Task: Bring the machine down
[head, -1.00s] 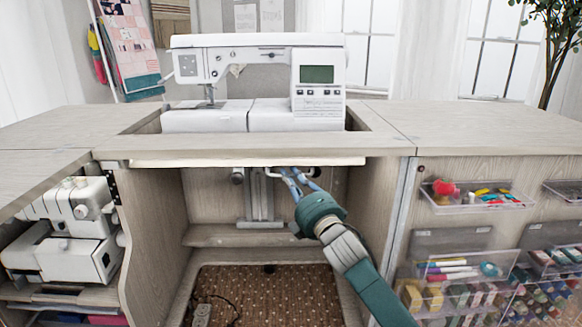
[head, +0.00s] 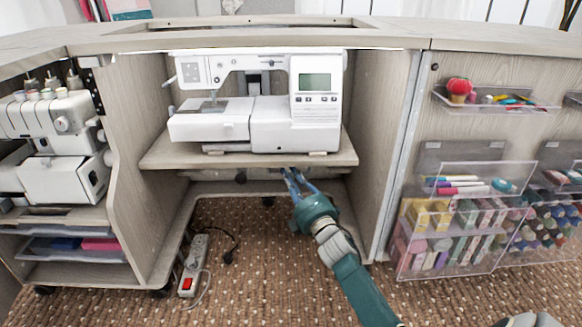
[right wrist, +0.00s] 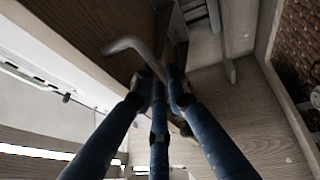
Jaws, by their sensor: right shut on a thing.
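The white sewing machine (head: 270,125) stands upright on a wooden platform (head: 165,158) inside the cabinet opening, below the tabletop. The top of the machine is a little under the front edge of the opening. My right gripper (head: 288,172) is under the front edge of the platform, right of its middle. In the right wrist view its blue fingers (right wrist: 160,85) are closed on a bent grey metal lever (right wrist: 130,47). The lever is mostly hidden in the head view. My left gripper is not in view.
A serger (head: 55,140) sits on the left shelf. Clear bins of sewing supplies (head: 470,255) hang on the right door. A power strip (head: 193,265) with a cord lies on the patterned carpet. The space under the platform is otherwise open.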

